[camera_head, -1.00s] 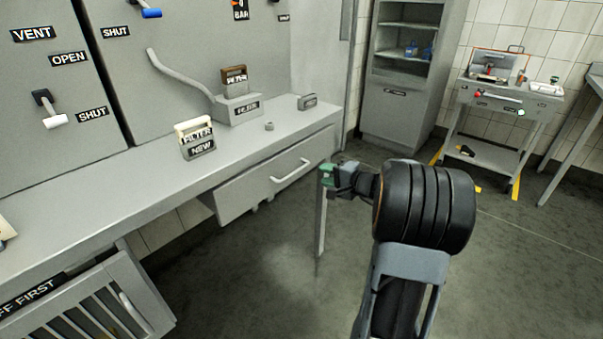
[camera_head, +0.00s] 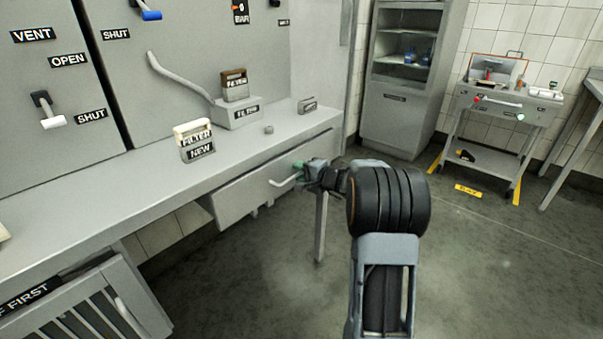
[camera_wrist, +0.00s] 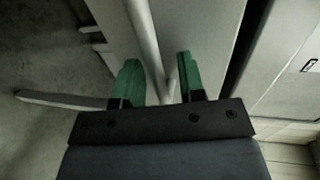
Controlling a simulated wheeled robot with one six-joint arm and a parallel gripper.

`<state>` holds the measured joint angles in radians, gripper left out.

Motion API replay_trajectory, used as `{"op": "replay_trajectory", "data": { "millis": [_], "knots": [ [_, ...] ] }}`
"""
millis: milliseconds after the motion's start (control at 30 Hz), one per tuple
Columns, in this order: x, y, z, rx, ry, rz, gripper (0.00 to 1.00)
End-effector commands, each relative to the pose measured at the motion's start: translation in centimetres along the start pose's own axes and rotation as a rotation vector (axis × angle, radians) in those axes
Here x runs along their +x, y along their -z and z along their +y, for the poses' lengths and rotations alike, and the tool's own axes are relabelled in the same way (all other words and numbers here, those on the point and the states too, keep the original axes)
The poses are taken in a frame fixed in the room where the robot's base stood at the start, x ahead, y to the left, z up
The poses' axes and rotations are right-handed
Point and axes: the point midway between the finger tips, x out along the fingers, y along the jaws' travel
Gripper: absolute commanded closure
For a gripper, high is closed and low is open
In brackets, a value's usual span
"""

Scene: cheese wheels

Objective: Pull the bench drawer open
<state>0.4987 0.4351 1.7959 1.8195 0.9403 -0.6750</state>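The bench drawer (camera_head: 240,196) is a grey front under the right part of the bench top, and it looks shut or nearly so. Its handle (camera_head: 284,182) is a light bar, its right end hidden behind my gripper (camera_head: 301,168) in the head view. In the wrist view, my gripper (camera_wrist: 157,80) has its two green fingers apart. The handle bar (camera_wrist: 143,38) runs between them, with a visible gap to the right finger. The left finger is close to the bar; I cannot tell whether it touches.
The bench top (camera_head: 110,190) carries a white-topped filter block (camera_head: 194,138) and a brown-topped one (camera_head: 235,84) on a holder. A slatted door (camera_head: 85,305) stands out at lower left. A cart (camera_head: 505,120) and cabinet (camera_head: 398,105) stand behind.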

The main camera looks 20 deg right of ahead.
Motion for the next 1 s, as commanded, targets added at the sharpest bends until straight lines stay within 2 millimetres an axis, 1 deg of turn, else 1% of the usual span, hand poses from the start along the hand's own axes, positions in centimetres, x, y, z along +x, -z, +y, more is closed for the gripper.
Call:
{"op": "replay_trajectory", "data": {
  "millis": [67,400,467,867,1000],
  "knots": [
    [0.0,0.0,0.0,0.000,0.000,0.000,0.63],
    [-0.1,0.0,0.0,0.000,0.000,0.000,0.95],
    [-0.1,0.0,0.0,0.000,0.000,0.000,1.00],
    [-0.2,0.2,0.1,0.000,0.001,0.002,1.00],
    [-1.4,0.2,0.5,0.000,0.001,0.005,1.00]
  ]
}}
